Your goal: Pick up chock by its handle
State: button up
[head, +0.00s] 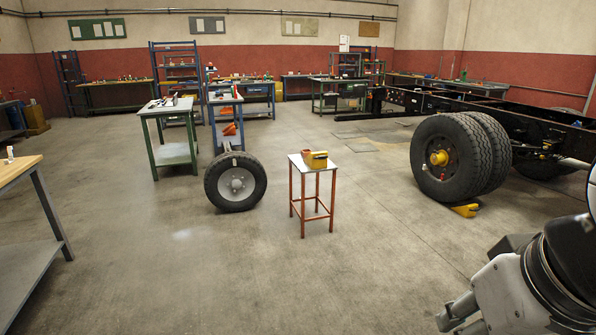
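A small yellow chock (465,210) lies on the floor against the foot of the big dual truck wheel (452,157). Its handle is too small to make out. Another yellow block-like thing (316,160) sits on the small stool with orange legs; I cannot tell whether it is also a chock. My arm reaches in at the lower right. My gripper (460,317) seems to show at its end, cut by the bottom edge, well in front of the wheel and apart from both yellow things. Its finger opening is not clear.
The stool (294,161) stands mid-floor, with a loose wheel (236,182) to its left. A green-legged table (165,106) stands behind. A wooden bench (18,168) is at the left edge. The black truck chassis (540,125) fills the right. The front floor is clear.

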aim_at(316, 158)
jog(key=i, duration=4.6)
